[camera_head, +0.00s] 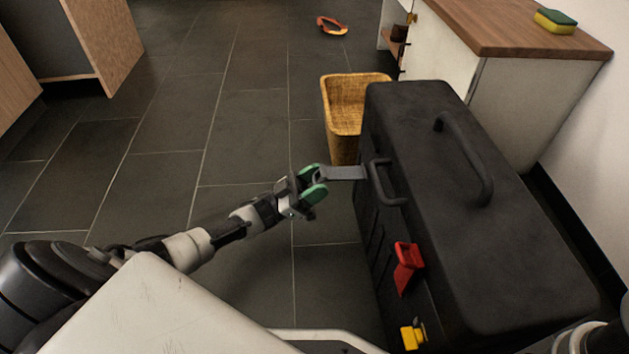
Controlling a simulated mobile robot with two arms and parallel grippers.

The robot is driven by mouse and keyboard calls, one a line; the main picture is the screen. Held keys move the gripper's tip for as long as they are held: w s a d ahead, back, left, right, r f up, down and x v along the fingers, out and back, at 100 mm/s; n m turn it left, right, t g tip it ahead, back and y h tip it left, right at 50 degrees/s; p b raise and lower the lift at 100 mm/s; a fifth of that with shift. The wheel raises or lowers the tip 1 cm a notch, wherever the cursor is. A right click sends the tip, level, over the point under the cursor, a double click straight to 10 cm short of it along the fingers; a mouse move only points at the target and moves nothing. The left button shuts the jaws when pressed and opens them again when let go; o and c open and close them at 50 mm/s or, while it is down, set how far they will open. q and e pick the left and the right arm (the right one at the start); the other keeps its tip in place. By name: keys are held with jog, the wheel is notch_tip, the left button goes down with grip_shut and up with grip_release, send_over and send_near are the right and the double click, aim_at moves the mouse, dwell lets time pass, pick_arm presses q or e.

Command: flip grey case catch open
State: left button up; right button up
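The large black case (455,190) stands on the floor at the right. Its grey catch (343,173) sticks out to the left from the upper edge of its front side, by the side handle. My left gripper (314,183), with green fingertips, is at the outer end of the grey catch. The fingertips overlap that end in the picture, and I cannot tell whether they grip it or only lie beside it. Part of my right arm shows at the lower right corner, and its gripper is out of view.
A red catch (407,264) and a yellow catch (412,336) are on the same side, nearer me. A wicker basket (343,100) stands behind the case. A wooden-topped cabinet (500,30) and the wall bound the right. The tiled floor at left is clear.

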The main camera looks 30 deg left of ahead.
pick_arm(q)
jog(key=shift+o, duration=1)
jog(key=shift+a, duration=0.2)
jog(key=v, duration=1)
jog(key=shift+s+f+p, duration=0.15)
jog(key=shift+f+p, duration=0.1)
jog(key=shift+p, duration=0.15)
jog(key=shift+a, duration=0.1)
